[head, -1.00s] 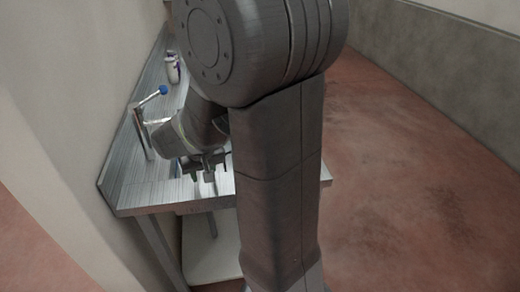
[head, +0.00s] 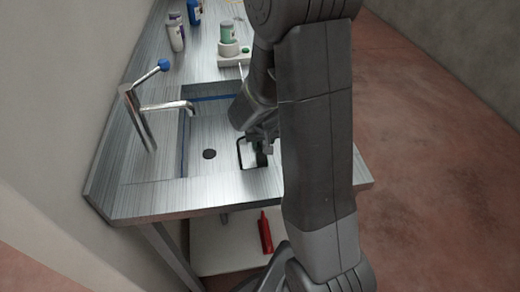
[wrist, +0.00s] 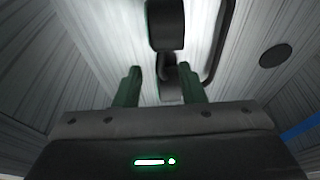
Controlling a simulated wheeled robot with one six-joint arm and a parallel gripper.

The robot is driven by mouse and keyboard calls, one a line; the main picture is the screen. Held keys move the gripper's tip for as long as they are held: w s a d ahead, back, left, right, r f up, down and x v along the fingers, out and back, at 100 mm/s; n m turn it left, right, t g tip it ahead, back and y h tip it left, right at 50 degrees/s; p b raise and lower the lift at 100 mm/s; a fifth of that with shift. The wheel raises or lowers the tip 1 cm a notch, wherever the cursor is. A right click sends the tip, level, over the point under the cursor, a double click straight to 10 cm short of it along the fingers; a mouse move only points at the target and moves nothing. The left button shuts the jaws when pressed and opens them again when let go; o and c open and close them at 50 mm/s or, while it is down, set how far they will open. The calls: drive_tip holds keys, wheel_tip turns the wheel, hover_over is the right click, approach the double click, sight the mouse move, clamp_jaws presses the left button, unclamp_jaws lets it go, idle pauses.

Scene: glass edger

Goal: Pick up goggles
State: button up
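The goggles show in the wrist view as two dark pads joined by a narrow bridge (wrist: 168,60), with a dark curved strap to the right. They lie in the metal sink, and in the head view a dark loop of them (head: 241,155) shows near the sink's front right. My gripper (wrist: 159,85) is open, its two green fingers apart. The near part of the goggles appears between or just beyond the fingertips; I cannot tell whether they touch. In the head view my gripper (head: 262,142) is low in the sink, partly hidden by my arm.
The sink has a round drain (head: 209,154) and a faucet (head: 150,110) with a blue knob at left. Open floor is at right.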

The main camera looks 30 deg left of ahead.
sight(262, 146)
drive_tip(key=shift+x, duration=1.65)
drive_tip(key=shift+a, duration=0.1)
clamp_jaws()
drive_tip(key=shift+r, duration=0.15)
